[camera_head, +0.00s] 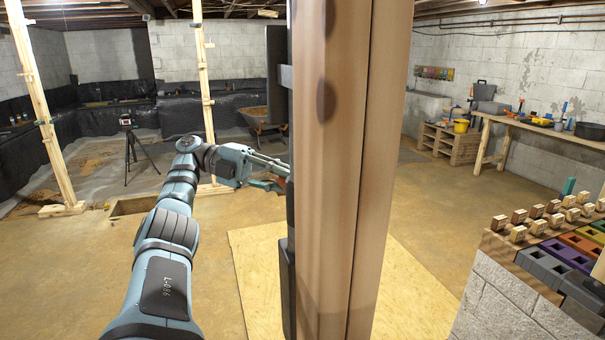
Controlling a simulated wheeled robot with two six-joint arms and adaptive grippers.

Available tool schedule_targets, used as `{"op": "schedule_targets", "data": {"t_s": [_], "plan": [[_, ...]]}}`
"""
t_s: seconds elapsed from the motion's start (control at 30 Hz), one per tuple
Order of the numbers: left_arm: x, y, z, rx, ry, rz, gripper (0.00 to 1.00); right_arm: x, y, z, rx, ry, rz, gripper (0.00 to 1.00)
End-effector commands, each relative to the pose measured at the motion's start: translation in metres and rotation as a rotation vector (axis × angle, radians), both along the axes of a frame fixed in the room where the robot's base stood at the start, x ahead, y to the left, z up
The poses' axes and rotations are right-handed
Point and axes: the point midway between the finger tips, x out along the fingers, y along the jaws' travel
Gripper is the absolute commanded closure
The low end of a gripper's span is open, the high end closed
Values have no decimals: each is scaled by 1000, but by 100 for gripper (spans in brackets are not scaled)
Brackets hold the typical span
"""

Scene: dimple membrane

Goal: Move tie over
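No object is clearly recognisable as the tie. My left arm reaches in from the lower left. Its gripper (277,184) is at the left edge of a large wooden post (345,150) in the foreground. The fingertips are partly hidden by the post and its dark edge strip, so their opening does not show. A small reddish patch (284,180) shows at the fingertips; I cannot tell whether it is held. A dark panel (277,75) stands along the post's upper left side. My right gripper is not in view.
A plywood sheet (258,270) lies on the floor behind the post. At right, a block-built stand (497,300) carries wooden blocks and coloured trays (570,254). A workbench (545,128) stands behind. Thin timber props (205,75) and a tripod (131,145) stand at left. Open floor lies between.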

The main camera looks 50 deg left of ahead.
Motion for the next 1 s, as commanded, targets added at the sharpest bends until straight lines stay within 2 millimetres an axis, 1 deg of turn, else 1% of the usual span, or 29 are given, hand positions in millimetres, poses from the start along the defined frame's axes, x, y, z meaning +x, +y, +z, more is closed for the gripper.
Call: {"op": "schedule_targets", "data": {"t_s": [0.3,0.33,0.43,0.47,0.87,1.0], "plan": [[1,-1,0,1,-2,-3,100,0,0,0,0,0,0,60],[1,-1,0,1,-2,-3,78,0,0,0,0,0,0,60],[0,-1,0,1,-2,-2,62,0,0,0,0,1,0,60],[0,-1,0,1,-2,-2,60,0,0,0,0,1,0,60],[-1,0,0,0,-1,1,60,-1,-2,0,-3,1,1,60],[2,-1,-1,0,-2,0,60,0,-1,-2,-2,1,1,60]]}}
